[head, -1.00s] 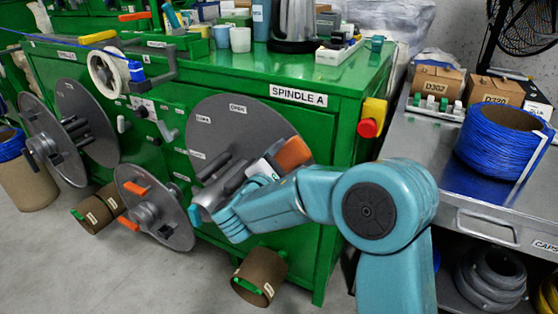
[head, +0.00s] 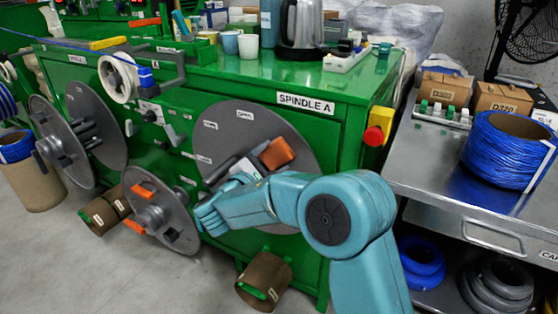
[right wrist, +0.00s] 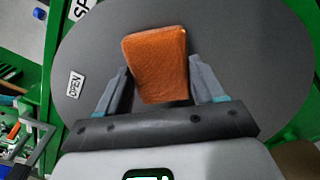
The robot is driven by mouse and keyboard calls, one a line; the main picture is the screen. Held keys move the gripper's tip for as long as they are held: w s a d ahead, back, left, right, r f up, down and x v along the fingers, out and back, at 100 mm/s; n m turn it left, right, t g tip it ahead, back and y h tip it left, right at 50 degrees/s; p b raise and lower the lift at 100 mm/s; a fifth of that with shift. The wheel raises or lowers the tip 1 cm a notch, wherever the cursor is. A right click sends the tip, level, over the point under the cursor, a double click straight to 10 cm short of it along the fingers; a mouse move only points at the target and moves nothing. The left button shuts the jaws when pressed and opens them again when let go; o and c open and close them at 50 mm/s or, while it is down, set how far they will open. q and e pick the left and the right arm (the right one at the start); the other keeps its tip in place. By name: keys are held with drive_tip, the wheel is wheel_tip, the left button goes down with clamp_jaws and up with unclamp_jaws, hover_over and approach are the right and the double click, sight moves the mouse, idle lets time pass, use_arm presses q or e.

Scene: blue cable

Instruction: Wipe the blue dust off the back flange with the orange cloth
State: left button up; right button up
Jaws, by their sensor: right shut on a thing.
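The orange cloth (head: 277,153) is a folded pad in front of the back flange (head: 240,120), a large grey disc on the green machine's front under the SPINDLE A label. My right gripper (head: 259,160) is shut on the cloth. In the right wrist view the cloth (right wrist: 158,62) stands out between the two fingers of the gripper (right wrist: 158,85), with the grey flange (right wrist: 235,50) behind it. I cannot tell whether the cloth touches the flange. No blue dust shows clearly on the visible flange; my arm and the cloth hide part of it. My left gripper is out of view.
A smaller grey disc with orange tabs (head: 158,216) stands left of my right gripper. A red button on a yellow box (head: 376,131) sits at the machine's right corner. A metal bench (head: 425,160) with a blue cable coil (head: 505,150) is at the right. Cardboard spools (head: 264,280) lie on the floor.

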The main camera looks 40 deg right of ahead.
drive_tip(key=shift+w+a, duration=0.3)
drive_tip(key=shift+w, duration=0.5)
drive_tip(key=shift+s+a+f, duration=0.1)
drive_tip(key=shift+s+a, duration=0.05)
drive_tip(key=shift+a, duration=0.4)
drive_tip(key=shift+b+v, duration=0.45)
drive_tip(key=shift+v, duration=2)
drive_tip(key=shift+v, duration=1.55)
